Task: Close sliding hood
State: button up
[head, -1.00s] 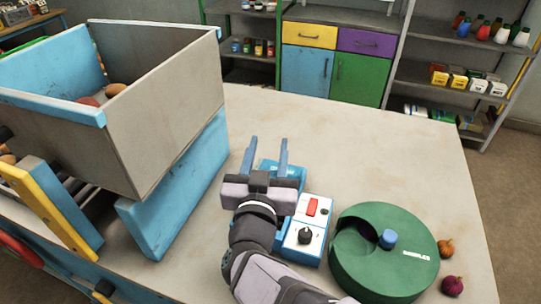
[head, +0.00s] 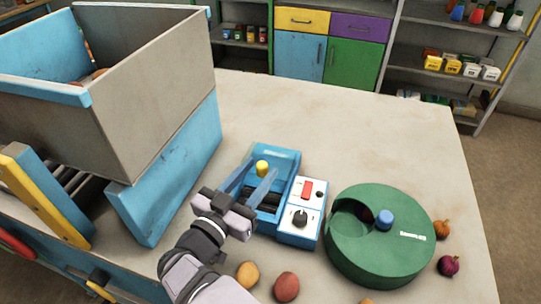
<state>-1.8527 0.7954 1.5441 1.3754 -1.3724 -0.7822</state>
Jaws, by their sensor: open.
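A small blue machine (head: 268,226) with a white control panel stands on the table. Its blue hood (head: 284,160) is at the far end and carries a yellow knob (head: 262,171). The near part of the machine is uncovered and shows dark rollers (head: 266,200). My gripper (head: 263,167) is open above the machine's left side. Its two blue fingers point toward the hood, and the knob shows between their tips. I cannot tell how far above the knob they are. The gripper hides part of the machine's left side.
A green drum (head: 385,255) with a blue knob stands just right of the machine. Potatoes (head: 286,286) lie at the near edge. A big grey hopper (head: 150,110) rises at left. The table behind the machine is clear.

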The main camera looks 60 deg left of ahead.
aim_at(271, 163)
jog(key=shift+p+x, duration=0.7)
jog(key=shift+x, duration=2.45)
